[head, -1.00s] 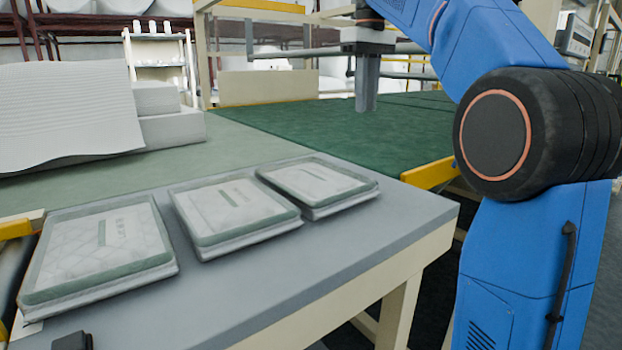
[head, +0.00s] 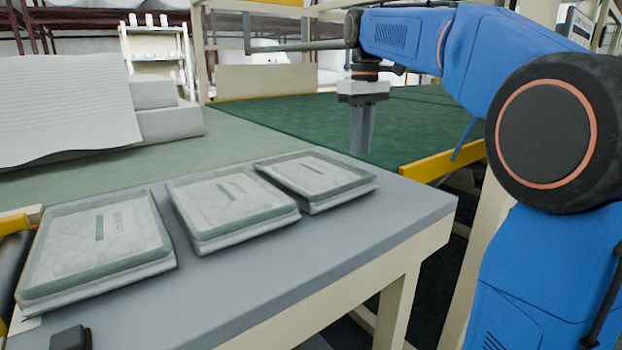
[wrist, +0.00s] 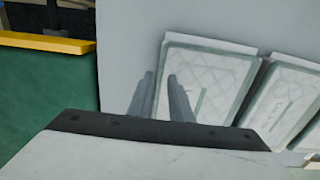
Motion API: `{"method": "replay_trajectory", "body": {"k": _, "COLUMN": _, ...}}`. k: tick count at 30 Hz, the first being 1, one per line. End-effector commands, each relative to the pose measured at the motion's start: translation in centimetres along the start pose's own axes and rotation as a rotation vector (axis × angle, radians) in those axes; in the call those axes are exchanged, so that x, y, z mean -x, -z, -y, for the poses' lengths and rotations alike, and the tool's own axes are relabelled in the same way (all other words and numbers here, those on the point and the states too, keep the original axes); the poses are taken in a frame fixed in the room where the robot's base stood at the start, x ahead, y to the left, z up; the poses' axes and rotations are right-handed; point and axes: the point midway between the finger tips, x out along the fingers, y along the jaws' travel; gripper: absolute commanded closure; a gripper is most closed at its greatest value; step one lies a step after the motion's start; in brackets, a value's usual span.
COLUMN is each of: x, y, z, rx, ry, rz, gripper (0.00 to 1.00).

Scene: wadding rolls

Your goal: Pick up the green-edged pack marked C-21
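Three flat, clear-wrapped packs with green edges lie in a row on the grey table (head: 330,255): a left pack (head: 95,243), a middle pack (head: 232,205) and a right pack (head: 315,178). Their printed labels are too small to read, so I cannot tell which is C-21. My gripper (head: 362,152) points down, empty, above and beyond the right pack. In the wrist view my gripper (wrist: 160,76) has its two fingers apart, beside the nearest pack (wrist: 215,75). A second pack (wrist: 285,103) lies to its right, and part of a third shows at the edge.
A green work surface (head: 410,115) with a yellow edge bar (head: 440,165) lies behind the table. White wadding (head: 65,110) is stacked at back left. A small black object (head: 70,338) sits at the front left. The table's right front is clear.

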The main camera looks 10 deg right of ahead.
Motion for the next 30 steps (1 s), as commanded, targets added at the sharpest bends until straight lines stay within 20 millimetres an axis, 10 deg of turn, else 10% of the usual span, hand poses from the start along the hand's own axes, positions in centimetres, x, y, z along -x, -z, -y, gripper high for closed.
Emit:
{"method": "replay_trajectory", "body": {"k": 21, "x": -5.2, "y": -0.1, "z": 0.3, "rx": 0.0, "ry": 0.0, "rz": 0.0, "gripper": 0.81}}
{"method": "replay_trajectory", "body": {"k": 24, "x": -5.1, "y": -0.1, "z": 0.3, "rx": 0.0, "ry": 0.0, "rz": 0.0, "gripper": 1.0}}
{"method": "replay_trajectory", "body": {"k": 30, "x": -5.1, "y": -0.1, "z": 0.3, "rx": 0.0, "ry": 0.0, "rz": 0.0, "gripper": 1.0}}
